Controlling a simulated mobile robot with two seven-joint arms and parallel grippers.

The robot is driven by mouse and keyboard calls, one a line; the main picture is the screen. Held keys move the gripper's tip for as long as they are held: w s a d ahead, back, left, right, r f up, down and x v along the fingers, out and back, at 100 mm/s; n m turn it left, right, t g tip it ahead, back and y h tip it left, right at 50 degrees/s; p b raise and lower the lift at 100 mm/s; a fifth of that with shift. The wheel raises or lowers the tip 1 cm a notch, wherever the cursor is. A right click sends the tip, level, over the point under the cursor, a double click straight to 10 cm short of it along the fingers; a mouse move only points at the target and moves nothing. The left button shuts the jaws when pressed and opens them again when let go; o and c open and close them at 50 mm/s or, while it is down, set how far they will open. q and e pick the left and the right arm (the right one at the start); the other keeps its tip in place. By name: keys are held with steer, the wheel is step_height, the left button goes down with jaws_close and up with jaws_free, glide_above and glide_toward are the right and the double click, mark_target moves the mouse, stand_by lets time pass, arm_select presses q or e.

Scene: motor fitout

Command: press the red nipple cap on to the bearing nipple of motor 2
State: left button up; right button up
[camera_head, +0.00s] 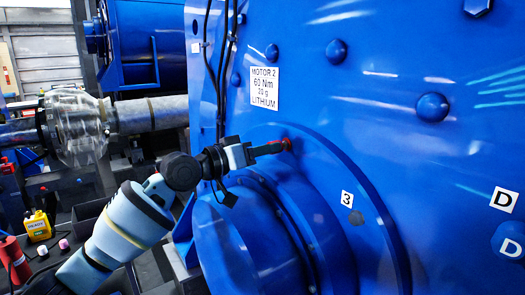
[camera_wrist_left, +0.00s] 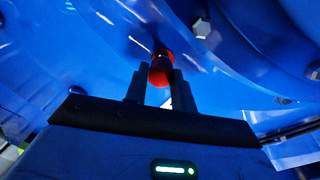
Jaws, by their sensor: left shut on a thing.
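The blue motor 2 (camera_head: 400,70) fills the right of the head view, with a white label (camera_head: 264,88) reading MOTOR 2. My left gripper (camera_head: 283,146) reaches in from the left to the motor's face, just above the round bearing housing (camera_head: 270,215). The red nipple cap (camera_head: 287,144) is at its fingertips. In the left wrist view the fingers (camera_wrist_left: 158,85) are shut on the red cap (camera_wrist_left: 161,68), which is against or very close to the blue surface. The bearing nipple is hidden, so I cannot tell whether the cap is seated. My right gripper is not in view.
Bolt heads (camera_head: 432,107) stick out of the motor face. Dark cables (camera_head: 226,60) hang left of the label. At the lower left are a yellow container (camera_head: 37,226), a red cylinder (camera_head: 14,258) and small caps (camera_head: 63,244). A shaft with a clear guard (camera_head: 78,127) stands behind my arm.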

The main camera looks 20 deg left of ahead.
arm_select(q)
steer(key=shift+w+d, duration=0.45)
steer(key=shift+w, duration=0.15)
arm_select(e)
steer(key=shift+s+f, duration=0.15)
arm_select(q)
steer(key=o, duration=1)
steer(key=shift+o, duration=0.2)
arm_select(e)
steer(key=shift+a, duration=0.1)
arm_select(q)
steer(key=v, duration=0.6)
steer(key=shift+a+f+b, duration=0.1)
steer(key=shift+f+b, duration=0.05)
steer(key=shift+b, duration=0.25)
steer(key=shift+s+a, duration=0.4)
steer(key=shift+s, duration=0.25)
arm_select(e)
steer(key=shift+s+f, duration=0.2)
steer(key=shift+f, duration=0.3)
